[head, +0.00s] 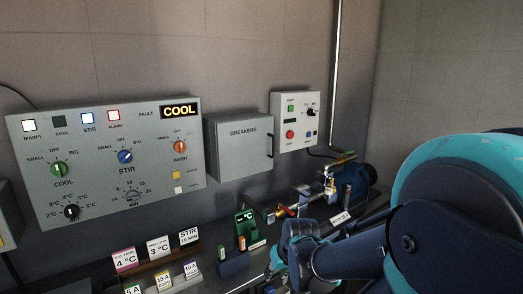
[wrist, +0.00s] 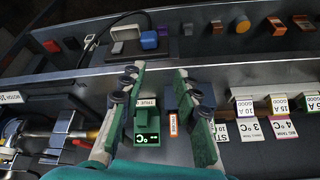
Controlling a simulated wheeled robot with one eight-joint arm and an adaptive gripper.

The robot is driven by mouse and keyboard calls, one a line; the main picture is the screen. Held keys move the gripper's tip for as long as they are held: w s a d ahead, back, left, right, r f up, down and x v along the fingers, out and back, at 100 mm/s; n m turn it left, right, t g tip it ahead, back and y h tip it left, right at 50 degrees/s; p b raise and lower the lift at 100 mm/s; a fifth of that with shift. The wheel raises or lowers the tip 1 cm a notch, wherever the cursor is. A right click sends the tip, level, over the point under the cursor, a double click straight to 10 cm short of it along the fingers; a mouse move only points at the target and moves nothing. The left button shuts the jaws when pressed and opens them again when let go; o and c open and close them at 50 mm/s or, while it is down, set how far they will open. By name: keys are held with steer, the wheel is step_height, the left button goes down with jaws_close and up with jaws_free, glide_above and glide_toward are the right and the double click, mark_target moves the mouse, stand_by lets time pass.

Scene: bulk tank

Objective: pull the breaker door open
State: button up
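The breaker box (head: 226,170) is a grey cabinet labelled BREAKERS, on the wall in the head view. Its door (head: 240,152) looks shut, with a dark upright handle (head: 270,145) at its right edge. My gripper (wrist: 160,78) is open in the wrist view, its two green-padded fingers apart with nothing held between them. In the head view my arm reaches in from the right, and its end is low over the bench, below the breaker box and apart from it. The breaker door is not identifiable in the wrist view.
A large control panel (head: 105,160) is left of the breaker box, and a smaller switch box (head: 297,120) is to its right. The bench below holds label cards (head: 159,247), a green display unit (head: 245,223), and pipe fittings (head: 300,205). The wall space before the door looks clear.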

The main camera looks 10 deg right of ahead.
mark_target(273, 154)
steer(key=w+a+r+n+t+y, duration=0.15)
steer(key=w+r+t+y, duration=0.35)
steer(key=w+r, duration=0.85)
steer(key=w+d+r+t+h, duration=0.2)
steer(key=w+d+r+t, duration=0.6)
steer(key=w+d+r, duration=0.55)
steer(key=x, duration=1.6)
steer(key=shift+w+d, duration=0.15)
steer(key=shift+d, duration=0.2)
jaws_close()
